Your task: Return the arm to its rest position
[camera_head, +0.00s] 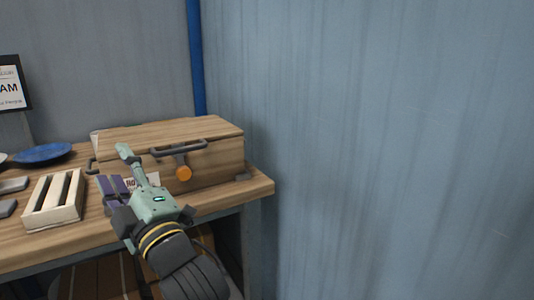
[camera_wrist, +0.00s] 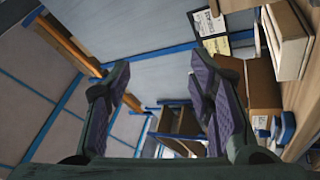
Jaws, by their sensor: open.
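My gripper (camera_head: 122,172) is at the front edge of the wooden table (camera_head: 262,184) in the head view, with the arm reaching up from the bottom. Its teal body is in front of a wooden chest, and its fingers point up and left. In the wrist view my gripper (camera_wrist: 157,85) has its two purple-padded fingers wide apart with nothing between them. Whether the fingers touch the chest or table cannot be told.
The wooden chest (camera_head: 221,160) has a dark handle and orange knob. Left of my gripper is a pale slatted rack (camera_head: 40,215), with a blue plate (camera_head: 43,153) behind. A blue post (camera_head: 196,60) stands behind the chest. Right of the table is clear to the wall.

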